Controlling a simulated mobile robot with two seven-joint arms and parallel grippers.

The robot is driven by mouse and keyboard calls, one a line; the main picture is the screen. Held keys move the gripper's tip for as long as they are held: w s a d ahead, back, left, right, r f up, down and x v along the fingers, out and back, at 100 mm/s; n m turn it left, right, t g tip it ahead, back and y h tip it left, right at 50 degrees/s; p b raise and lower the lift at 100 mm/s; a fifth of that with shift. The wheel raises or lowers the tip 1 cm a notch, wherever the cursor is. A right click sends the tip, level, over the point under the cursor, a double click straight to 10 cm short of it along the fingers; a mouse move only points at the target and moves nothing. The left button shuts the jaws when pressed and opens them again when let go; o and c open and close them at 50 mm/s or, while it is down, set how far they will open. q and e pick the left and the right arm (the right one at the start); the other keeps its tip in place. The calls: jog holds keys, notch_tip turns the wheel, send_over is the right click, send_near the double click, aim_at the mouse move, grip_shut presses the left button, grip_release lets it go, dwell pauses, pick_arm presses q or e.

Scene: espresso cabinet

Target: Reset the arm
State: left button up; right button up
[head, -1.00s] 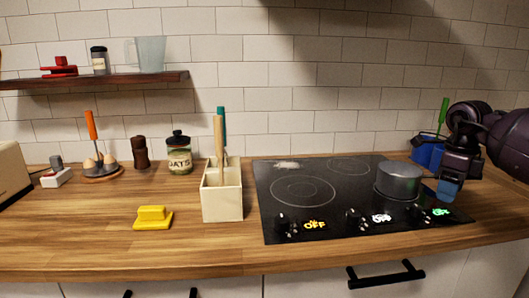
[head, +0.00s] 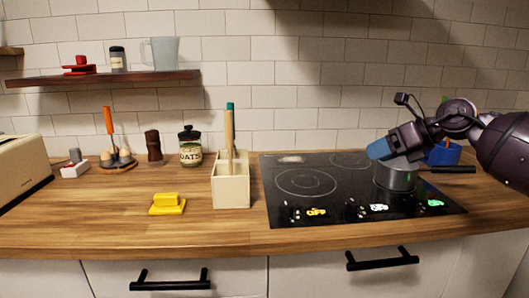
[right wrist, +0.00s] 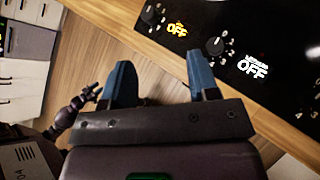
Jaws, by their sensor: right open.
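My right gripper (head: 380,149) is in the head view, in front of the upper part of the grey pot (head: 397,178) from this angle. Its blue fingers point left, and I cannot tell whether they touch the pot. In the right wrist view the two blue fingers (right wrist: 161,80) stand wide apart with nothing between them. The cooktop's front edge and knobs lie beyond them. Dark purple parts of my own body show at the lower left there.
The pot stands on the black cooktop (head: 305,204), its handle pointing right. A blue container (head: 444,154) stands behind the right arm. The front counter strip is clear.

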jog(key=s+a+m+t+y+p, duration=0.1)
jog(key=s+a+m+t+y, duration=0.25)
jog(key=a+m+y, duration=0.5)
jog(key=s+d+f+m+t+h+p, duration=0.1)
jog(key=s+f+m+t+h, duration=0.1)
jog(key=s+f+m+h, duration=0.5)
jog(key=s+d+f+m+t+h+p, duration=0.1)
jog(key=s+d+f+m+t+h, duration=0.15)
jog(key=f+m, duration=0.75)
jog(key=s+d+f+m+t+h+p, duration=0.1)
jog(key=s+f+m+t+h+p, duration=0.1)
jog(key=s+f+m+h, duration=0.4)
pick_arm(q)
notch_tip(320, 180, up, 6)
jog(key=p, duration=0.1)
jog(key=shift+r+t+p, duration=0.15)
jog(key=shift+t+p, duration=0.25)
pick_arm(e)
jog(key=s+d+f+m+g+h, duration=0.1)
jog(key=s+f+m, duration=0.4)
jog(key=s, duration=0.8)
jog(key=s+d+f+m+g+h, duration=0.1)
jog(key=s+d+f+m+g, duration=0.2)
jog(key=s+f, duration=0.8)
jog(key=shift+s+d+f+m+g, duration=0.2)
jog(key=shift+s+f+m+g, duration=0.15)
jog(key=shift+s+m, duration=0.85)
